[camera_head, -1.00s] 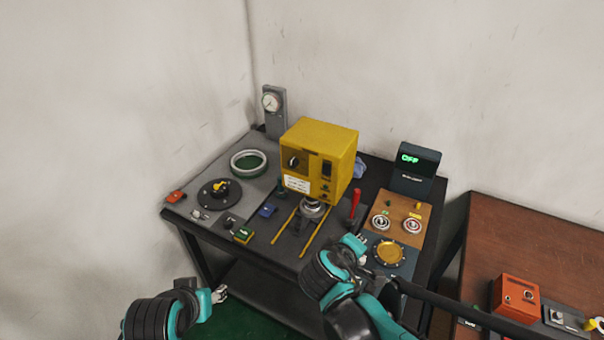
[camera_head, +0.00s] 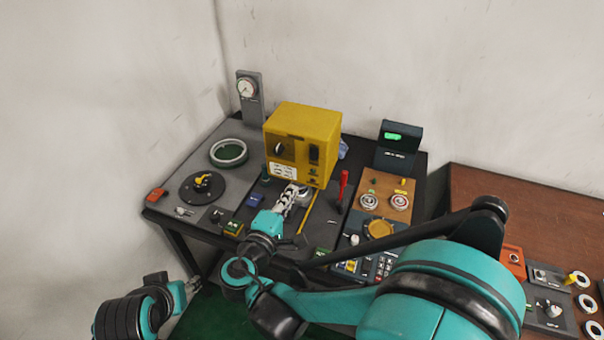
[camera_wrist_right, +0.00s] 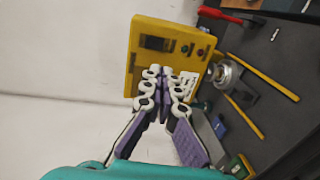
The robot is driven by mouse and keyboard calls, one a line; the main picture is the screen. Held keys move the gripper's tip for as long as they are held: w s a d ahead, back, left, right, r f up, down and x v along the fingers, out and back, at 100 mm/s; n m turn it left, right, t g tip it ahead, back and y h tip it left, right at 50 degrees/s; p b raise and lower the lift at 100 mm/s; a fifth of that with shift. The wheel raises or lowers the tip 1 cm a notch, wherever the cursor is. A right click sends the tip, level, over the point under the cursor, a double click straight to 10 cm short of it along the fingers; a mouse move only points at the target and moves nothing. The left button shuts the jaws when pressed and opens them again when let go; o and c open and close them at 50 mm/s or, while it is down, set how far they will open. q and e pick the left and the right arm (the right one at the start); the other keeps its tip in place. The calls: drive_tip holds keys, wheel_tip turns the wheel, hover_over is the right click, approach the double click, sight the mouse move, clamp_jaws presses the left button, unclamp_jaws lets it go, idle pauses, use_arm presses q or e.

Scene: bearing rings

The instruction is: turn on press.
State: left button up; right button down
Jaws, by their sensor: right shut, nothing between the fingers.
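The yellow press (camera_head: 302,140) stands at the back middle of the dark bench. Its front has a dark round knob (camera_head: 281,149), a dark switch (camera_head: 314,154) and a white label. In the right wrist view, the press (camera_wrist_right: 140,45) shows a dark rectangular switch (camera_wrist_right: 157,43) and small red and green buttons. My right gripper (camera_head: 298,190) is shut and empty in front of the lower press face. In the wrist view, its fingertips (camera_wrist_right: 163,75) point at the front, below the dark switch. Contact cannot be told. My left gripper (camera_head: 190,285) is low at the bench's front left, its fingers unclear.
A dark display (camera_head: 398,145) with small green text stands right of the press. A red lever (camera_head: 342,188), yellow rails and a brown gauge panel (camera_head: 385,189) lie near my right arm. A ring (camera_head: 229,152) and black dial (camera_head: 202,187) sit left. A brown table is at right.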

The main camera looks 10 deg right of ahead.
sight(313, 159)
drive_tip(key=b+x, duration=0.3)
drive_tip(key=x, duration=1)
drive_tip(key=shift+w+d, duration=0.2)
drive_tip(key=shift+w, duration=0.05)
drive_tip(key=shift+w+d+f+b, duration=0.25)
drive_tip(key=shift+b, duration=0.15)
drive_tip(key=shift+a+r, duration=0.1)
drive_tip(key=shift+s, duration=0.1)
